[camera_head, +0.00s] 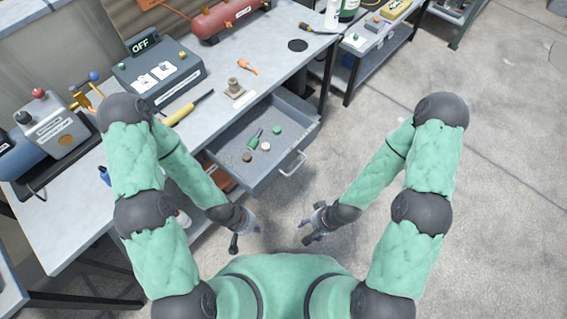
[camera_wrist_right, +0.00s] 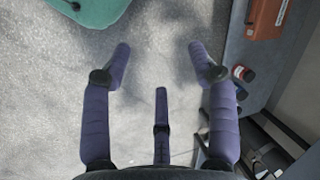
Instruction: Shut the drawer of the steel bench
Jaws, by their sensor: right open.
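The drawer (camera_head: 262,178) of the steel bench (camera_head: 70,228) is pulled out, grey, with a silver bar handle (camera_head: 293,164) on its front. A green-handled tool and several small round caps lie in it. My left gripper (camera_head: 238,236) is below the drawer in the head view, apart from it; its jaws are too small to judge. My right gripper (camera_head: 306,233) is below and right of the handle, apart from it. In the right wrist view its fingers (camera_wrist_right: 160,70) are spread, with nothing between them.
On the bench top are a grey box with an OFF display (camera_head: 158,65), a yellow-handled screwdriver (camera_head: 186,107) and a red tank (camera_head: 225,18). A second bench (camera_head: 350,72) stands at the upper right. The concrete floor right of the drawer is clear.

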